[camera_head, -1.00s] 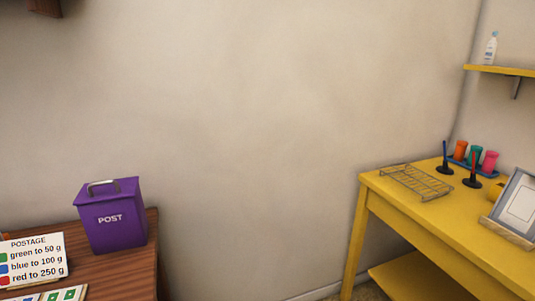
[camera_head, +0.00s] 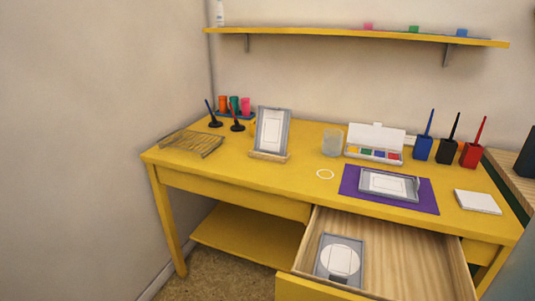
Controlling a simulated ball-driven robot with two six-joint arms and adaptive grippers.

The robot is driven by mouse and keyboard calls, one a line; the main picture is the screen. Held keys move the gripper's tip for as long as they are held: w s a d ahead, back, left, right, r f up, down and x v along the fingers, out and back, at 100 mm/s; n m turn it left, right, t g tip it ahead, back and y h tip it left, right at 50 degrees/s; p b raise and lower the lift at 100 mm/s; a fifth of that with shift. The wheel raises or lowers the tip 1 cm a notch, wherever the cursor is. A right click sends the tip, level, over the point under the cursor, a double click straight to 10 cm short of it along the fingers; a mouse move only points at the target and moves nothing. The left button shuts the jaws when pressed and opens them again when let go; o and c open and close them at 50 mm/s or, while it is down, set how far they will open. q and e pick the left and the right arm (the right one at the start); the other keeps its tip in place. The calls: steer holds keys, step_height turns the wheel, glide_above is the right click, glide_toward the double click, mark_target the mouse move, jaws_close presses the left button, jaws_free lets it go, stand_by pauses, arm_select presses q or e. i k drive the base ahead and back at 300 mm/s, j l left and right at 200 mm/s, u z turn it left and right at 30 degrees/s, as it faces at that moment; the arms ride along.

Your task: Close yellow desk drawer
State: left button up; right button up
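The yellow desk (camera_head: 230,164) stands against the back wall. Its right drawer (camera_head: 390,256) is pulled well out toward me, showing a bare wooden inside. The yellow drawer front (camera_head: 318,289) is partly cut off at the bottom edge of the view. A grey framed piece with a white round shape (camera_head: 340,258) lies in the left part of the drawer. Neither of my grippers is in view.
On the desk are a wire rack (camera_head: 192,143), a framed stand (camera_head: 271,132), a glass (camera_head: 332,142), a paint box (camera_head: 374,143), a purple mat (camera_head: 352,184) and a white pad (camera_head: 477,202). A yellow shelf (camera_head: 330,34) hangs above. Carpet floor (camera_head: 225,268) shows at lower left.

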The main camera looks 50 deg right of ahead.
mark_target(402, 262)
steer(key=l+z, duration=0.1)
steer(key=z, duration=0.4)
steer(key=l+z, duration=0.1)
steer(key=z, duration=0.35)
steer(key=l+z, duration=0.15)
steer(key=z, duration=0.35)
steer(key=l+z, duration=0.1)
steer(key=z, duration=0.4)
